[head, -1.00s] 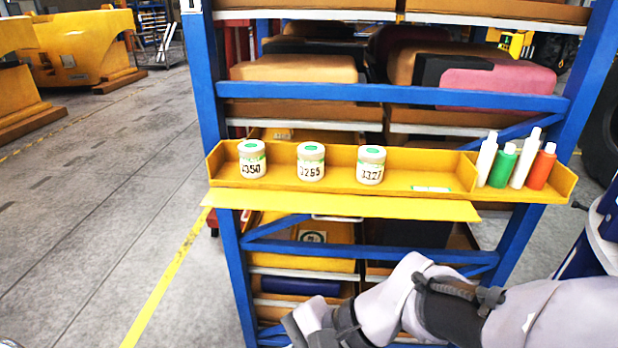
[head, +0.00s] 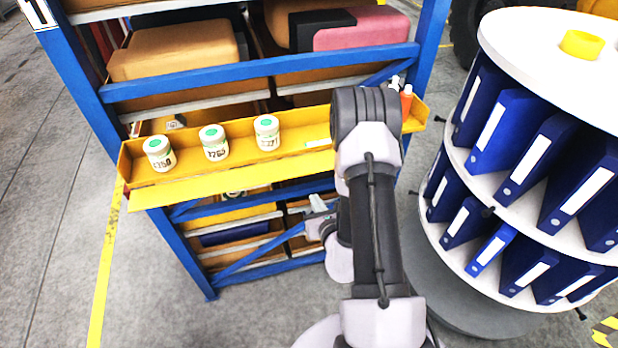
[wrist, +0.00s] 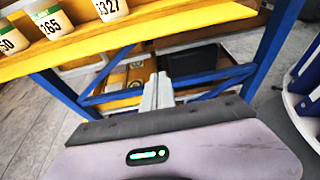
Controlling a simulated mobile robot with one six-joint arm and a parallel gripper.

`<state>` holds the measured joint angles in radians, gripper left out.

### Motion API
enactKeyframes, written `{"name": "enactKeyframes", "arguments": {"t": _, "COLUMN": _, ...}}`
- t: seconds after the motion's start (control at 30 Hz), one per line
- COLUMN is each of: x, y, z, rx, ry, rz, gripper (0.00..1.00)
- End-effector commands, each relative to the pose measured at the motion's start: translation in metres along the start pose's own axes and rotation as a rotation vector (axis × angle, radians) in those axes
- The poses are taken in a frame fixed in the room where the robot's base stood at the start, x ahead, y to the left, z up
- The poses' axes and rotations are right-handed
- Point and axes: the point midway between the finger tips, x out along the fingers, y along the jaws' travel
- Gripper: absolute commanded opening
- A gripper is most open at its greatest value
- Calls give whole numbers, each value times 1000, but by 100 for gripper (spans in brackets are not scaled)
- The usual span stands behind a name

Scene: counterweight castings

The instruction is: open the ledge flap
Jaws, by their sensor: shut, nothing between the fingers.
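The yellow ledge flap (head: 230,182) runs along the front of the yellow ledge tray (head: 190,172) and slopes out from its lower front edge. A pale handle (head: 237,193) shows just below it. In the wrist view the flap (wrist: 130,37) crosses the top. My gripper (head: 317,204) is shut and empty, below the flap's right end and apart from it in the picture. Its fingers (wrist: 158,88) point toward the rack in the wrist view. My arm hides the flap's right end and part of the tray.
Three numbered jars (head: 214,143) stand in the tray; bottles (head: 406,99) stand at its right end. The blue rack (head: 260,76) holds castings. A round white stand of blue binders (head: 515,130) is close on the right. The floor (head: 50,150) at the left is clear.

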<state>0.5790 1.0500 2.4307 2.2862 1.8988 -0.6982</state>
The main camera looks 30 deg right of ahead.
Motion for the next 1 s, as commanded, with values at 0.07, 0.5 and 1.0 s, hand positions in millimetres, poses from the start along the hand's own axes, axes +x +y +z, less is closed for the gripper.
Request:
{"name": "enactKeyframes", "arguments": {"t": 0.07, "x": 16, "y": 1, "z": 3, "rx": -1, "ry": -2, "rz": 2, "gripper": 0}}
{"name": "enactKeyframes", "arguments": {"t": 0.5, "x": 47, "y": 1, "z": 36, "rx": 0, "ry": -1, "rz": 2, "gripper": 0}}
{"name": "enactKeyframes", "arguments": {"t": 1.0, "x": 43, "y": 1, "z": 46, "rx": 0, "ry": -1, "rz": 3, "gripper": 0}}
